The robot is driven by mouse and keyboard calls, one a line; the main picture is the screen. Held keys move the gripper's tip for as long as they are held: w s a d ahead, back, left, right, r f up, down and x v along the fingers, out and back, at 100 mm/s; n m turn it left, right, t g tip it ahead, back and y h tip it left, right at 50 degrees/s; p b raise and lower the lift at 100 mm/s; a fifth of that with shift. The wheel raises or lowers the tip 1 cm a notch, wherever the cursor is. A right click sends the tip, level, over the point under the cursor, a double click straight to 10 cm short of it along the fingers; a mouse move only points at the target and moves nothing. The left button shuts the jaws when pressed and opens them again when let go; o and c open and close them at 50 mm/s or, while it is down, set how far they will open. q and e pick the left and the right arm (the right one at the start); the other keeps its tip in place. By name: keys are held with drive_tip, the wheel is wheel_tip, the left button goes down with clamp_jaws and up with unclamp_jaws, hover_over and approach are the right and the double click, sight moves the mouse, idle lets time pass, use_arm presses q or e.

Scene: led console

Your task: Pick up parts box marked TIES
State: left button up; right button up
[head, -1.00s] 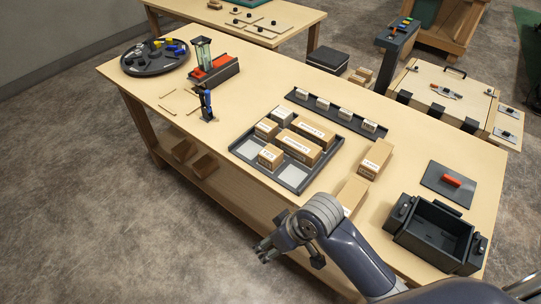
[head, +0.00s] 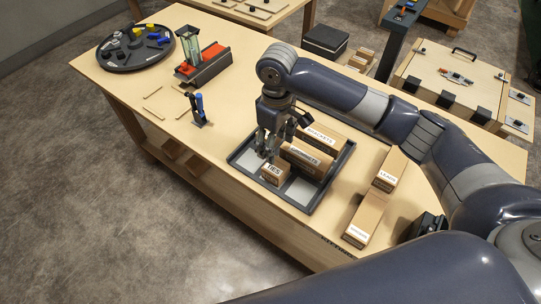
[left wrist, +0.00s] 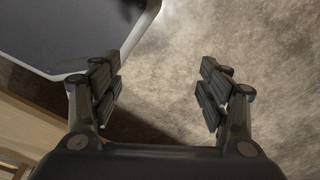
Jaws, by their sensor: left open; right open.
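The box marked TIES (head: 272,175) is a small brown carton with a white label. It sits at the near-left corner of the dark tray (head: 309,206) on the table. My right gripper (head: 268,155) points down just above this box, with its fingers open. The fingers overlap the box's back edge in the picture, and I cannot tell whether they touch it. My left gripper (left wrist: 158,88) is open and empty in the left wrist view, over the floor.
Bigger cartons, one marked BRACKETS (head: 322,137), stand in the tray close behind and right of the TIES box. Cartons marked CLIPS (head: 390,170) and another stand right of the tray. A blue tool stand (head: 197,108) and a round dark tray (head: 132,58) are left.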

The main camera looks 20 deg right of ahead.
sight(276, 166)
drive_tip(key=shift+s+f+p, duration=0.3)
drive_tip(key=shift+s+f, duration=0.45)
drive_tip(key=shift+f, duration=0.25)
wheel_tip(276, 166, down, 2)
drive_tip(key=shift+s+f, duration=0.1)
drive_tip(key=shift+f, duration=0.15)
drive_tip(key=f+p, duration=0.1)
drive_tip(key=f, duration=0.1)
drive_tip(key=f+p, duration=0.1)
drive_tip(key=f, duration=0.1)
drive_tip(key=shift+w+f, duration=0.2)
drive_tip(key=shift+f, duration=0.5)
use_arm(q)
drive_tip(key=shift+g, duration=0.3)
drive_tip(key=s+r, duration=0.1)
drive_tip(key=s, duration=0.2)
drive_tip(key=s+r, duration=0.1)
drive_tip(key=s, duration=0.1)
drive_tip(key=shift+s+a+r, duration=0.15)
drive_tip(key=shift+r, duration=0.2)
use_arm(e)
drive_tip(key=c, duration=0.9)
